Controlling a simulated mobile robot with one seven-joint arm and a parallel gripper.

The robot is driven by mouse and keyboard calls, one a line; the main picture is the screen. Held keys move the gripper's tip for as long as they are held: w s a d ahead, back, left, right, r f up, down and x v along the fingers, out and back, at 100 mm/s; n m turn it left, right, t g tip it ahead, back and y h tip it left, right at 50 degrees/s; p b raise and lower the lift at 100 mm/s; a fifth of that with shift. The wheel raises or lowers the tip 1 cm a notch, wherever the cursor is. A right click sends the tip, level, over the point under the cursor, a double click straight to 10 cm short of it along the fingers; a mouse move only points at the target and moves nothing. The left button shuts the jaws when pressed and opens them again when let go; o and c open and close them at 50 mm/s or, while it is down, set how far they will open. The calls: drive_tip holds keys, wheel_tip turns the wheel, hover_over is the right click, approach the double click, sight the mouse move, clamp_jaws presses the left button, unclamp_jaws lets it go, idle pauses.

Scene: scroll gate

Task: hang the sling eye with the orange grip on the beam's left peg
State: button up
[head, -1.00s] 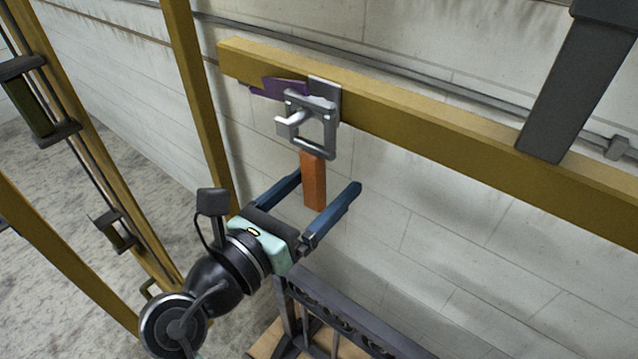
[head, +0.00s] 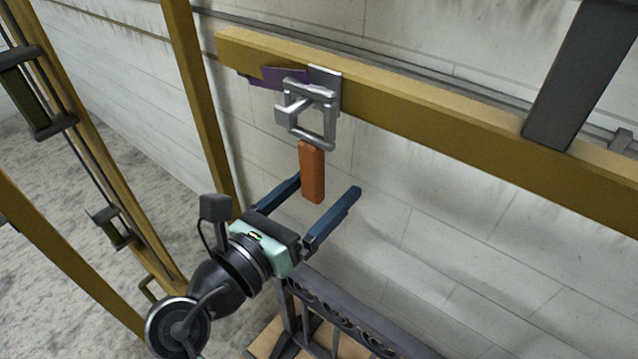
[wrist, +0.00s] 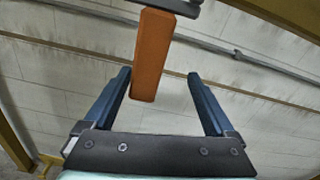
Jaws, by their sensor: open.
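The sling eye (head: 331,122), a grey square metal ring, hangs at the left part of the yellow beam (head: 440,128). The grey left peg (head: 293,108) sticks out through the ring's opening, and the ring's top bar appears to rest on it. The orange grip (head: 313,175) hangs straight down below the ring; it also shows in the wrist view (wrist: 152,55). My gripper (head: 328,184) is open around the grip's lower part. In the wrist view, the fingers (wrist: 159,73) stand to either side of the grip, with a gap on each side.
A purple piece (head: 285,76) sits on the beam beside the peg's mount. A dark post (head: 565,80) crosses the beam at right. Yellow uprights (head: 200,100) stand at left. A dark metal rack (head: 345,320) stands below my gripper. A pale wall is behind.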

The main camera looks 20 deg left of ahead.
wheel_tip(320, 180, down, 9)
drive_tip(key=b, duration=0.4)
drive_tip(key=shift+f+b, duration=0.15)
drive_tip(key=shift+b, duration=0.15)
idle(0.6)
drive_tip(key=p+v, duration=0.3)
drive_tip(key=v, duration=0.8)
drive_tip(key=shift+p, duration=0.35)
idle(1.5)
